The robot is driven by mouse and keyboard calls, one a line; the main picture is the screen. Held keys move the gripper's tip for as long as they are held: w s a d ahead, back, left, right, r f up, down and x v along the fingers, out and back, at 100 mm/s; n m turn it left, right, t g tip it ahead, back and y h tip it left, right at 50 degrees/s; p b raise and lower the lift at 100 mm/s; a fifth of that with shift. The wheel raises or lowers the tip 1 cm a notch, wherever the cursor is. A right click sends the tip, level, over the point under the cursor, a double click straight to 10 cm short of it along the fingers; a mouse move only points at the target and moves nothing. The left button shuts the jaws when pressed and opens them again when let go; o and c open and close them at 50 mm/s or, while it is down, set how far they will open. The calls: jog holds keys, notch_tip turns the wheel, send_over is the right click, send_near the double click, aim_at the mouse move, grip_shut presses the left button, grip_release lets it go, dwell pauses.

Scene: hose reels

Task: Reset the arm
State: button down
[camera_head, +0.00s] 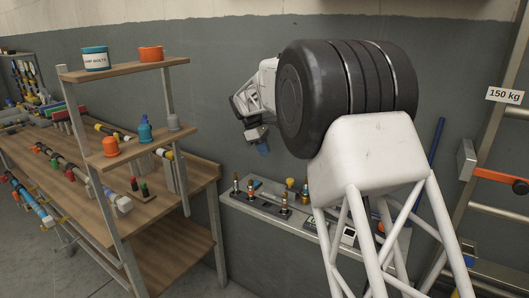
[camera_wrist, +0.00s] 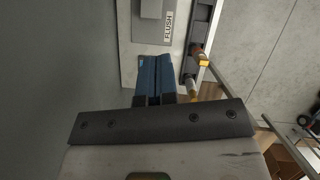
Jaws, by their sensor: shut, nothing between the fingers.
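My gripper (camera_head: 263,148) hangs from the end of my arm, against the grey wall in the head view. Its blue fingers point downward, above and behind the left part of the low grey bench (camera_head: 238,203). In the wrist view my gripper (camera_wrist: 158,60) shows its two blue fingers side by side and closed, with nothing held between them. The fingers point toward a pale panel labelled FLUSH (camera_wrist: 168,24). My large black and white arm links hide part of the bench and wall in the head view.
A wooden workbench (camera_head: 165,215) with shelves, tubs and hose parts is at left. A rack with an orange-handled item (camera_head: 500,177) and a 150 kg sign (camera_head: 505,96) is at right.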

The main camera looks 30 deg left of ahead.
jog(key=shift+d, duration=0.1)
dwell(0.3)
jog(key=d+r+m+y, duration=0.15)
jog(key=d+r, duration=0.35)
jog(key=d, duration=0.7)
jog(key=d+r+m, duration=0.3)
jog(key=d+r, duration=0.1)
jog(key=d, duration=0.7)
jog(key=s+d+r+m, duration=0.1)
jog(key=s+d+m, duration=0.15)
jog(key=d, duration=0.45)
jog(key=s+d+r+m+y, duration=0.15)
jog(key=s+d, duration=0.25)
jog(key=d, duration=0.4)
jog(key=s+d+r+m, duration=0.2)
jog(key=s+d, duration=0.1)
jog(key=d, duration=0.4)
jog(key=s+d+f+m, duration=0.3)
jog(key=s+d, duration=0.5)
jog(key=s, duration=0.3)
jog(key=s+d+f+m+t, duration=0.1)
jog(key=s+d+f+m, duration=0.2)
jog(key=s+d, duration=0.5)
jog(key=s+d+f+m+y, duration=0.1)
jog(key=s+d+f+m, duration=0.3)
jog(key=s+d, duration=0.5)
jog(key=s, duration=0.4)
jog(key=shift+s+m, duration=0.3)
jog(key=shift+m, duration=0.05)
